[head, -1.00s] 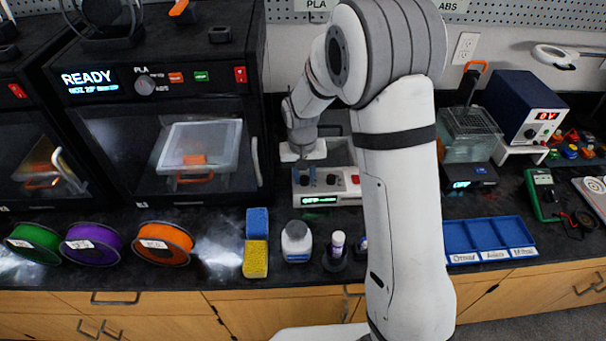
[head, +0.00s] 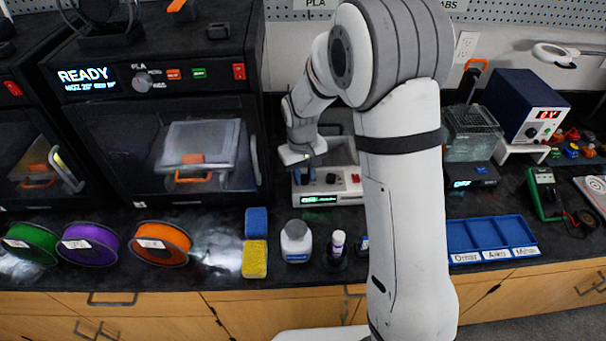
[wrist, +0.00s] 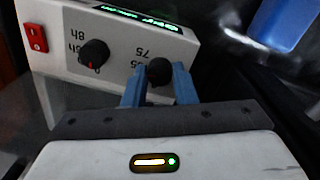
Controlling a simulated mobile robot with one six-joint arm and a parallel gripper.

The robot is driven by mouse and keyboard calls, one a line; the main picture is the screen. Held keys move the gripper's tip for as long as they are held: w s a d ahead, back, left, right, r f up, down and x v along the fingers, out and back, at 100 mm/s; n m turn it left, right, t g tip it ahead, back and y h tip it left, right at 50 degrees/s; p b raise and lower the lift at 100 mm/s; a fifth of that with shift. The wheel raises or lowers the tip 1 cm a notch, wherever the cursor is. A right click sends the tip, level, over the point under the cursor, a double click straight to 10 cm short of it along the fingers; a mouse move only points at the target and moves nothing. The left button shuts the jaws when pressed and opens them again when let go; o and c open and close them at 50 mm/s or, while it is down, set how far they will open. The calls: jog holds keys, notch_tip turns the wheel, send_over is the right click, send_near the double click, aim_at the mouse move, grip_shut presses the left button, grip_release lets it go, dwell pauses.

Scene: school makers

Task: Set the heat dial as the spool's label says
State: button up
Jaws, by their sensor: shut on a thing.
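The white dryer box (head: 344,186) stands on the bench, with a green-lit display (head: 319,200) and two black dials. In the wrist view its panel (wrist: 120,55) appears turned over. My gripper (wrist: 159,82) has its blue fingers shut on the heat dial (wrist: 159,70), the black knob with 55 and 75 marked near it. Its pointer is hidden. The timer dial (wrist: 94,53), with a red pointer and 8h marked, is free. Green (head: 30,244), purple (head: 88,244) and orange (head: 160,243) spools lie at the left front; their white labels are too small to read.
Two black printers stand at the left, the nearer one (head: 205,110) showing READY. Sponges (head: 255,258), a white bottle (head: 296,242) and a glue stick (head: 338,242) stand in front of the dryer. A blue tray (head: 485,236) lies at the right. My arm hides the bench's middle.

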aim_at(303, 178)
jog(key=o, duration=1)
notch_tip(303, 178, up, 8)
jog(key=shift+a+f, duration=0.1)
jog(key=shift+a, duration=0.05)
dwell(0.3)
jog(key=s+d+r+m, duration=0.1)
jog(key=s+d+r, duration=0.1)
jog(key=s+d, duration=0.2)
jog(key=s+d+r+m+t, duration=0.1)
jog(key=s+d+r+m, duration=0.1)
jog(key=s, duration=0.9)
jog(key=s+d+r+m+t, duration=0.1)
jog(key=s+d+r, duration=0.3)
jog(key=s, duration=0.4)
jog(key=shift+s+d, duration=0.2)
jog(key=shift+d, duration=0.7)
